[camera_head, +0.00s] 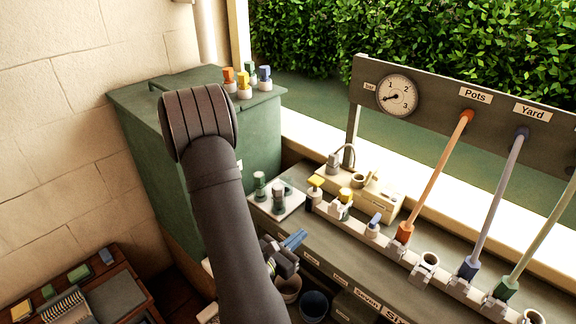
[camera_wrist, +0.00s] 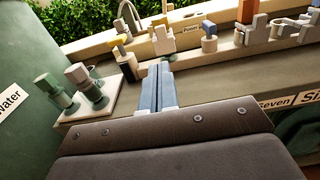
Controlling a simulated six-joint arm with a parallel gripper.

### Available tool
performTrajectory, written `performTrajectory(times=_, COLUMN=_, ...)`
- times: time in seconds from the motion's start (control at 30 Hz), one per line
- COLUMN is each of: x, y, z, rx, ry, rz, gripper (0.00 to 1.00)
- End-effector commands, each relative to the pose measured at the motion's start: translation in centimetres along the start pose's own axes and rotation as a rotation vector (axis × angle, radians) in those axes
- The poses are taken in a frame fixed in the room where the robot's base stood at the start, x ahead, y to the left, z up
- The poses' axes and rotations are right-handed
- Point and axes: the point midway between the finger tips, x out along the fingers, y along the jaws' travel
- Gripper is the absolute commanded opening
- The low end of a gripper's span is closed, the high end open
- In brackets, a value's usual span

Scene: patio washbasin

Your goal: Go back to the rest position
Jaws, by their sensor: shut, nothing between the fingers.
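My gripper (camera_head: 298,237) is held above the front part of the grey-green bench (camera_head: 330,244), partly hidden behind my dark arm in the head view. Its two blue fingers lie side by side, shut and empty; in the wrist view the gripper (camera_wrist: 160,66) points away over the bench top. The fingertips appear to the right of a white plate (camera_wrist: 104,112) that bears two green-and-grey fittings. I cannot tell their exact height over the bench. My arm reaches from the bottom of the head view and hides part of the green cabinet.
A green cabinet (camera_head: 262,130) with coloured fittings on top stands at left. A row of holders (camera_head: 372,230) lines the bench, with orange, blue-grey and green hoses rising to a gauge board (camera_head: 435,98). Cups (camera_head: 314,305) sit below my gripper. A wooden tray (camera_head: 135,300) lies lower left.

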Motion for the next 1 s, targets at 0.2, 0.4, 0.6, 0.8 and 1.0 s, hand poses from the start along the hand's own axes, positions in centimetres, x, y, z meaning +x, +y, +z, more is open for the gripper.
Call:
performTrajectory(times=0.2, x=2.2, y=-0.1, z=0.0, rx=0.001, ry=-0.001, rz=-0.004, gripper=0.00)
performTrajectory(times=0.4, x=4.7, y=-0.1, z=0.0, rx=0.001, ry=-0.001, rz=-0.005, gripper=0.00)
performTrajectory(times=0.6, x=7.3, y=-0.1, z=0.1, rx=0.002, ry=-0.002, rz=-0.004, gripper=0.00)
performTrajectory(times=0.8, x=9.4, y=-0.1, z=0.0, rx=0.002, ry=-0.001, rz=-0.003, gripper=0.00)
performTrajectory(times=1.0, x=10.1, y=0.0, z=0.0, rx=0.001, ry=-0.001, rz=-0.001, gripper=0.00)
